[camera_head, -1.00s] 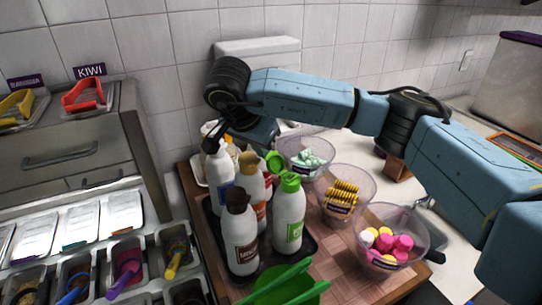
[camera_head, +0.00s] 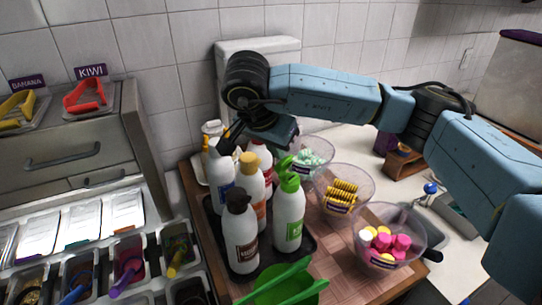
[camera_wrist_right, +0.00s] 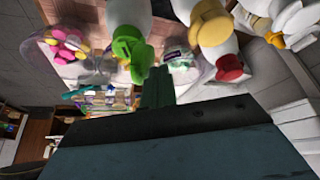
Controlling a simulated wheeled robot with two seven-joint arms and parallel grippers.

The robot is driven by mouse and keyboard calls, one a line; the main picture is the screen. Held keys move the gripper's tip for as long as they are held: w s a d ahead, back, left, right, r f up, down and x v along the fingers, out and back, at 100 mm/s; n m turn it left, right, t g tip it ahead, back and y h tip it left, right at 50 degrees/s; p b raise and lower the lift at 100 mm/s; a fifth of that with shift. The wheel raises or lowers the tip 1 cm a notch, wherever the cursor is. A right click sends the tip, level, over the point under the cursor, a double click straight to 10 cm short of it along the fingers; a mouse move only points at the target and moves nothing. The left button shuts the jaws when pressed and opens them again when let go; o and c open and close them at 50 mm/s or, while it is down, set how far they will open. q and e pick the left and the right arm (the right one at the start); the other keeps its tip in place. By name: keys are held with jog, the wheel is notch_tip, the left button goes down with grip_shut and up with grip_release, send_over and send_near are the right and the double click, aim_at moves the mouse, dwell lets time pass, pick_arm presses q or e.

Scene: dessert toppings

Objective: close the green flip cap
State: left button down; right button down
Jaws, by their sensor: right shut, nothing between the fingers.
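The green flip cap (camera_head: 289,181) tops a white bottle with a green label (camera_head: 289,220), which stands upright in the front right of the bottle group. Its lid (camera_head: 284,163) is raised from the cap's base. In the wrist view the cap (camera_wrist_right: 131,48) shows just left of my right gripper (camera_wrist_right: 158,80), whose fingers are shut and empty. The fingertips are close to the lid; I cannot tell whether they touch. In the head view the gripper's body hangs behind and above the cap, and its fingertips are hard to make out. My left gripper is not in view.
Bottles with brown (camera_head: 238,201), yellow (camera_head: 249,162) and red caps crowd a dark tray left of and behind the green-capped bottle. Bowls of toppings (camera_head: 343,195) stand to its right. Topping bins line the left.

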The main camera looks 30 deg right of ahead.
jog(key=shift+s+d+f, duration=0.15)
jog(key=shift+s+d, duration=0.15)
jog(key=shift+s, duration=0.5)
jog(key=shift+s+d, duration=0.2)
jog(key=shift+s, duration=0.4)
jog(key=shift+s+d, duration=0.2)
jog(key=shift+s, duration=0.4)
jog(key=shift+f+b, duration=0.3)
jog(key=shift+b, duration=0.15)
notch_tip(320, 180, up, 8)
jog(key=p, duration=0.6)
